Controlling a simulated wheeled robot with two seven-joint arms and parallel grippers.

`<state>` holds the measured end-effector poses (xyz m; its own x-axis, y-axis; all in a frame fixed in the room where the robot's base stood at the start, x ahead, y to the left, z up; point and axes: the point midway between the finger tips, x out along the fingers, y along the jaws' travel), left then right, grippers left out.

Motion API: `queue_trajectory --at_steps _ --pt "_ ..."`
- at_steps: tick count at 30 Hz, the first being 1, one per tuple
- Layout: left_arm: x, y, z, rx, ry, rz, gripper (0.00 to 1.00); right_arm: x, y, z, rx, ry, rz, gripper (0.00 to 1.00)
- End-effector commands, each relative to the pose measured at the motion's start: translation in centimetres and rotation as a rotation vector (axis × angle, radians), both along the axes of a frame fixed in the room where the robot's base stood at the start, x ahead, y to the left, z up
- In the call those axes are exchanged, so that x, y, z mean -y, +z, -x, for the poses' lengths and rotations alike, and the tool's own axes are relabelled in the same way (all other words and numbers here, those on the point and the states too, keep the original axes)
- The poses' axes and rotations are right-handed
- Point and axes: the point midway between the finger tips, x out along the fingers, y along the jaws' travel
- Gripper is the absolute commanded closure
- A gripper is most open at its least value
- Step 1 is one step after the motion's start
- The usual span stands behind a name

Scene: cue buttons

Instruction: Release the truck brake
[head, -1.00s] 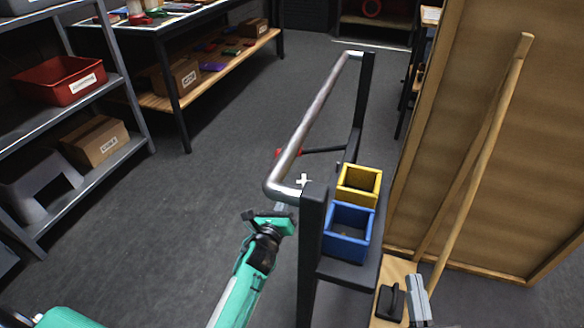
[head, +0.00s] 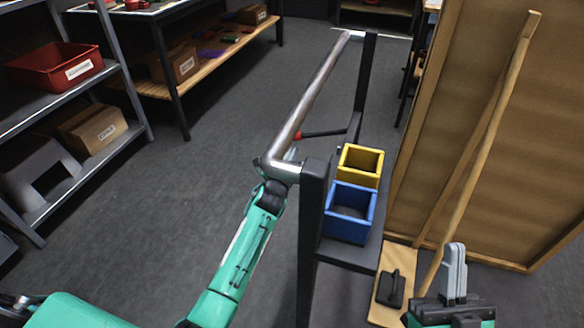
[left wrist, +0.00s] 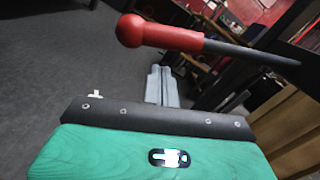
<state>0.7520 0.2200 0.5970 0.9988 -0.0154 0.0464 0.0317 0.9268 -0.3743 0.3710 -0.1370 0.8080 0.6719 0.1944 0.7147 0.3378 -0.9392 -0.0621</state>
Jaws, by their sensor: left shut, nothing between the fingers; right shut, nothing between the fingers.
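The brake lever is a dark bar with a red grip (head: 298,136), low on the truck beyond the push handle in the head view. In the left wrist view its red knob (left wrist: 160,34) and bar cross the top, just beyond my fingers. My left gripper (head: 291,153) is mostly hidden behind the handle's near corner; only a bit of grey finger shows near the lever. In the left wrist view, my left gripper's fingers (left wrist: 161,70) are shut and empty, below the bar; contact cannot be told. My right gripper (head: 455,248) is shut and empty at lower right.
The truck's metal push handle (head: 310,95) and dark post (head: 311,230) stand close to my left arm. A yellow bin (head: 360,165) and a blue bin (head: 350,212) sit beside the post. A wooden panel (head: 440,150) stands at right. The floor at left is clear.

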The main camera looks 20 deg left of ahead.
Motion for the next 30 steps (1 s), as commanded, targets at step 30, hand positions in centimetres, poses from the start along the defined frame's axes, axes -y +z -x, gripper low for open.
queue_trajectory --at_steps 30 --pt "-1.0 2.3 -0.2 0.001 -0.001 -0.054 1.00 -1.4 -3.9 -1.3 -0.239 0.033 0.057 1.00"
